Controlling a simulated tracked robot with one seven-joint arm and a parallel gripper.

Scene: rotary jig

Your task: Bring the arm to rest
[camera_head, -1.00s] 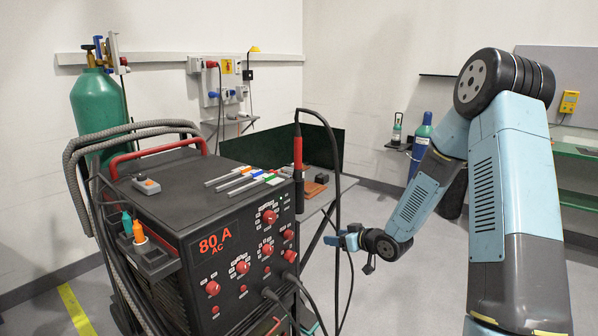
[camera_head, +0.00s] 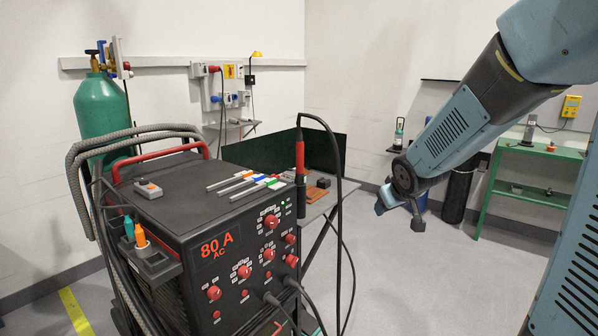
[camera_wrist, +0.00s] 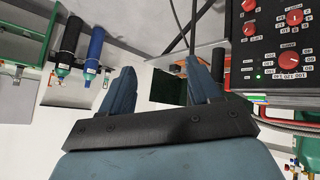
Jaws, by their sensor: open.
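My arm (camera_head: 457,131) is blue-grey and black and reaches in from the upper right of the head view, slanting down to the left. My gripper (camera_head: 400,214) hangs at its end, right of the welding machine, with its fingers spread and nothing between them. In the wrist view my gripper (camera_wrist: 160,78) also shows two blue fingers apart and empty. Wall and a dark green panel (camera_wrist: 168,87) show beyond the gap. In the head view the gripper looks clear of the machine and the bench.
The black welding machine (camera_head: 190,205) reading 80 A fills the left front, with a torch (camera_head: 300,165) and hanging cable beside it. A bench (camera_head: 322,205) stands behind. A green gas bottle (camera_head: 103,117) is at left, a green table (camera_head: 535,150) at right. Floor below my gripper is clear.

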